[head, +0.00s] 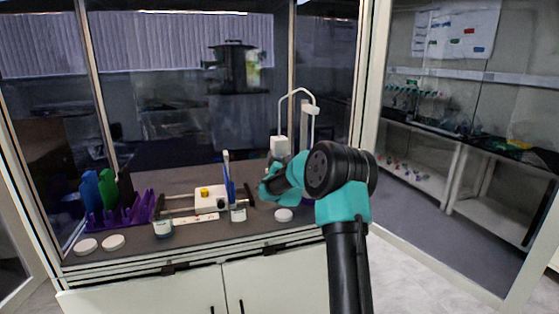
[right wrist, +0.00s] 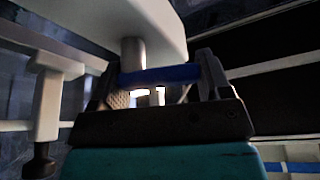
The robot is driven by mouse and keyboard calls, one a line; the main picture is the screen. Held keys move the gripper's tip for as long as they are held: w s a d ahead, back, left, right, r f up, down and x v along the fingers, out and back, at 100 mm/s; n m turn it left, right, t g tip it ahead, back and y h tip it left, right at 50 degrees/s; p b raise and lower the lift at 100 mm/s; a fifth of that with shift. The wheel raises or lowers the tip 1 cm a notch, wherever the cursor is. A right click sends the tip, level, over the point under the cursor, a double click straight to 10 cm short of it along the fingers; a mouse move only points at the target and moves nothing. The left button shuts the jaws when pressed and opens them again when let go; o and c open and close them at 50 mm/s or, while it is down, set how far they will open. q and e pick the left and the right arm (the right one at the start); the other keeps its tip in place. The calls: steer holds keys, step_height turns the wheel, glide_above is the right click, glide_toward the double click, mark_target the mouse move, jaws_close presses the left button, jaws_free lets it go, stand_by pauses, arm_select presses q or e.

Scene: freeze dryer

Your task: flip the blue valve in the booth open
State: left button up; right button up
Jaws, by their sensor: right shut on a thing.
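The blue valve shows in the right wrist view as a blue bar (right wrist: 160,75) below a pale metal stem and a white housing (right wrist: 120,22). My right gripper (right wrist: 158,82) has its two dark fingers at either end of this bar and is shut on it. In the head view my right arm reaches into the booth toward the white apparatus with an arched tube (head: 297,94). There the arm hides the gripper's fingertips and the valve. My left gripper is in neither view.
On the bench, a purple rack (head: 122,217) stands at the left, with white lids (head: 113,242) before it. A small white device with a yellow top (head: 205,203) and small jars (head: 163,229) stand left of my right arm. Glass panes and frame posts (head: 361,80) enclose the booth.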

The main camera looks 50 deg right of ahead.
steer(key=m, duration=0.1)
steer(key=m+g+h, duration=0.1)
steer(key=m, duration=0.1)
steer(key=m+g, duration=0.1)
steer(key=m, duration=0.1)
steer(key=shift+s+d+r, duration=0.15)
steer(key=shift+d+r, duration=0.1)
steer(key=m+g, duration=0.1)
steer(key=m, duration=0.3)
steer(key=m+g, duration=0.1)
steer(key=shift+s+d+r+m+g+h, duration=0.2)
steer(key=shift+d+m+g+h, duration=0.1)
steer(key=shift+d+m, duration=0.1)
steer(key=m, duration=0.1)
steer(key=m+g, duration=0.1)
steer(key=m, duration=0.1)
steer(key=d+m+y, duration=0.1)
steer(key=m, duration=0.1)
steer(key=shift+s+f+g, duration=0.2)
steer(key=shift+s+g, duration=0.1)
steer(key=shift+g, duration=0.1)
steer(key=shift+m, duration=0.3)
steer(key=o, duration=0.9)
steer(key=shift+a, duration=0.1)
steer(key=v, duration=1.7)
steer(key=shift+s+a+r, duration=0.1)
steer(key=shift+s+r, duration=0.05)
steer(key=shift+s, duration=0.05)
